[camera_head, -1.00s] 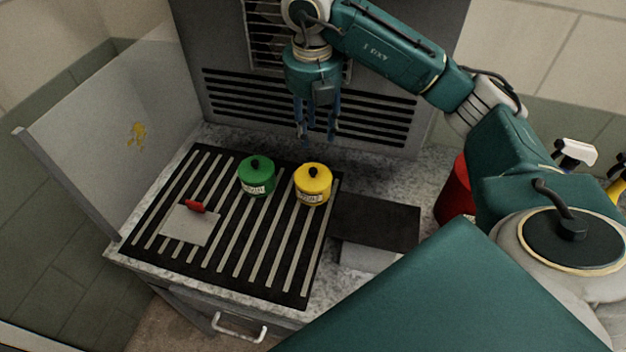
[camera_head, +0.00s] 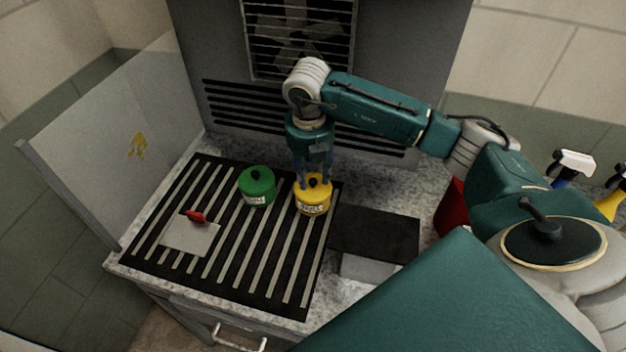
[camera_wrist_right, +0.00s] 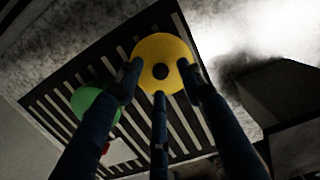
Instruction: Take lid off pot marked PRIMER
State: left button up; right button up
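A yellow pot (camera_head: 314,205) with a black-knobbed lid stands upright on the slatted black mat, and a green pot (camera_head: 256,195) with a similar lid stands to its left. Each has a pale label too small to read surely. My right gripper (camera_head: 313,179) points down right over the yellow pot. In the right wrist view its three blue fingers (camera_wrist_right: 160,80) are spread around the yellow lid (camera_wrist_right: 165,49), with the black knob between them. They look open; contact with the lid cannot be told. My left gripper is not in view.
A grey plate with a red knob (camera_head: 196,217) lies on the mat's left. A dark block (camera_head: 375,232) sits right of the mat, with a red container (camera_head: 452,208) and spray bottles (camera_head: 573,165) beyond. A grey panel (camera_head: 100,170) stands at left, a vented cabinet behind.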

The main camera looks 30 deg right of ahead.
jog(key=shift+d+f, duration=0.1)
jog(key=shift+f, duration=0.7)
grip_shut()
jog(key=shift+w, duration=0.1)
jog(key=shift+r, duration=0.15)
